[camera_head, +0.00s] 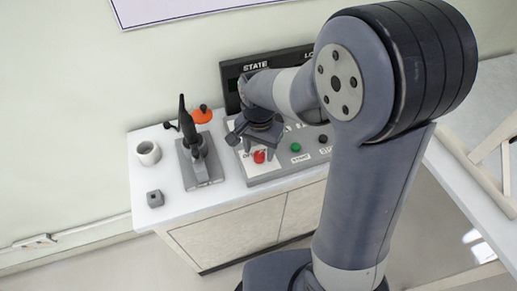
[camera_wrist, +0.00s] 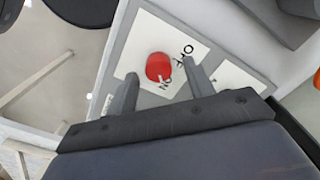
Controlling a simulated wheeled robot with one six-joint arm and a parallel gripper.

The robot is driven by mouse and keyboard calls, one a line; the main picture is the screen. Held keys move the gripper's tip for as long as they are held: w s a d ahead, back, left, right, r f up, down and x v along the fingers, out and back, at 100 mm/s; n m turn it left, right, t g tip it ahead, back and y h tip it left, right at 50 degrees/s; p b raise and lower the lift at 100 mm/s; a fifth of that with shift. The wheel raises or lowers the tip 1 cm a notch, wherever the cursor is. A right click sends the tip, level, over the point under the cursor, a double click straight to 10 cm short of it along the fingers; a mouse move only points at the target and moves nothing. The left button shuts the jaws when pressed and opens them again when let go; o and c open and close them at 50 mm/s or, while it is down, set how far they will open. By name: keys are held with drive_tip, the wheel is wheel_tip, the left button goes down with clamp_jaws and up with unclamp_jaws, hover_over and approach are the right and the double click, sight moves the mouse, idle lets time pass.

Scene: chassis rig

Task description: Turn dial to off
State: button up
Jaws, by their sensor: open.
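The red dial (camera_head: 259,156) is at the left front of the grey control panel (camera_head: 262,180). In the wrist view the red dial (camera_wrist: 158,67) sits on a white label plate with OFF and ON printed beside it. Which mark it points at cannot be told. My gripper (camera_head: 262,147) is over the panel's left end, pointing down. In the wrist view my gripper (camera_wrist: 160,70) is open, with one finger on each side of the dial. Whether the fingers touch it cannot be told.
A green button (camera_head: 295,147) and a dark knob (camera_head: 323,139) are to the right on the panel. A black display (camera_head: 232,78) stands behind it. A joystick-like device (camera_head: 195,150), white cup (camera_head: 148,153), small grey block (camera_head: 155,198) and orange object (camera_head: 202,114) are to the left.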

drive_tip(key=shift+d+f, duration=0.1)
drive_tip(key=shift+f, duration=0.35)
drive_tip(key=c, duration=1)
drive_tip(key=shift+o, duration=0.2)
